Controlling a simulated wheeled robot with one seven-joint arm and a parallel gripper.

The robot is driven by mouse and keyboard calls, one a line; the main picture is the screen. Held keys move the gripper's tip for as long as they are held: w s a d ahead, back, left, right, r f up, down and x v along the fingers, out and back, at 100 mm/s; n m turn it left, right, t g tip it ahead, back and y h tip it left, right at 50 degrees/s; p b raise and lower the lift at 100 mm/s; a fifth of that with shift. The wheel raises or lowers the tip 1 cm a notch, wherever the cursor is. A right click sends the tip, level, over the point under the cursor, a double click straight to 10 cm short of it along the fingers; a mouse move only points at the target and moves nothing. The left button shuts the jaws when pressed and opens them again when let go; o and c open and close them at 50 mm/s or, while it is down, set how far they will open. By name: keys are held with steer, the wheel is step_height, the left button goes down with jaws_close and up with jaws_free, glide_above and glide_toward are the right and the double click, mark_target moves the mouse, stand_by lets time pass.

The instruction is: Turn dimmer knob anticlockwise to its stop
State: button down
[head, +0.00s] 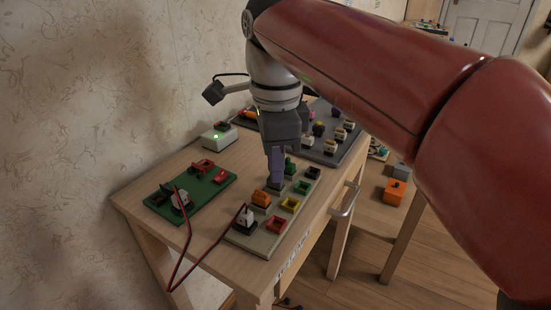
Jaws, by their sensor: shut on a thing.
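My gripper (276,182) points straight down over the beige board (262,240) on the wooden table. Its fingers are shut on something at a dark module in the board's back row. That is where the dimmer knob appears to be, but the fingers cover it, so its shape and turn angle cannot be seen. An orange part (261,197) stands just left of the fingers and a green part (290,166) just behind them to the right.
A green board (208,192) with a red lead lies at left. A white box (219,137) with a lit green lamp stands behind it. A grey board (341,154) with several parts lies at the back right. Bare wood (222,215) shows between the front boards.

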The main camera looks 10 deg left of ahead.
steer(key=n, duration=1)
steer(key=shift+w+n, duration=0.1)
steer(key=shift+n, duration=2.2)
stand_by(0.5)
steer(key=c, duration=1.4)
jaws_free()
step_height(320, 180, up, 7)
steer(key=shift+f, duration=0.1)
steer(key=shift+d+r, duration=0.1)
steer(key=shift+r, duration=0.35)
